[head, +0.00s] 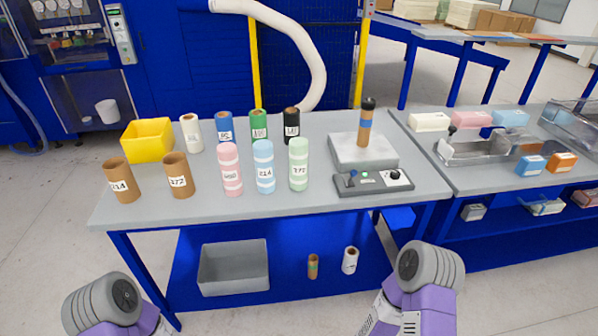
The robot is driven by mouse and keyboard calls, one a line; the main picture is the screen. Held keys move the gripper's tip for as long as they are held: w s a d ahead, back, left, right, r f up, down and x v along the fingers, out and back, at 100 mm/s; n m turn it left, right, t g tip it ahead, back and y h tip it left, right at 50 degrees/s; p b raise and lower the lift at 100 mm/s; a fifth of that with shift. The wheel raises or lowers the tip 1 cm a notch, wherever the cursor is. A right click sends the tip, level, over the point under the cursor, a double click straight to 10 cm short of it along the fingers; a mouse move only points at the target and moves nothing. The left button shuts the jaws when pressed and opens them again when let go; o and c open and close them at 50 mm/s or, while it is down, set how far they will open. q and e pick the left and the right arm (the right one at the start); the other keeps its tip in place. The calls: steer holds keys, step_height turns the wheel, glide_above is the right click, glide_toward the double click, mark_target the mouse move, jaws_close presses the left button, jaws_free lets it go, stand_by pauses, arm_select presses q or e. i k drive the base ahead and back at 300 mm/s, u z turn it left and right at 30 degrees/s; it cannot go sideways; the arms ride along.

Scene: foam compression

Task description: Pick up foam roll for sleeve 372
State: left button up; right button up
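Three foam rolls stand upright on the grey table: a pink one (230,169), a light blue one (263,166) and a light green one (298,165). The green roll's label appears to read 372 or 377. Two brown cardboard sleeves stand at the table's left. The nearer-left sleeve (120,180) has a label that looks like 214. The other sleeve (178,176) has a label that looks like 372 or 377. Only purple and grey links of my two arms show at the bottom edge. Neither gripper is visible.
A yellow bin (147,141) and white, blue (225,128), green and black rolls stand behind. A grey press block (362,151) with an upright post and a control box (373,182) are at the right. A grey bin (233,268) sits below. The table's front strip is clear.

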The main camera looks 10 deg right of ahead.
mark_target(298, 147)
steer(key=k, duration=0.5)
steer(key=u, duration=0.55)
steer(key=i, duration=1.05)
steer(key=z, duration=0.55)
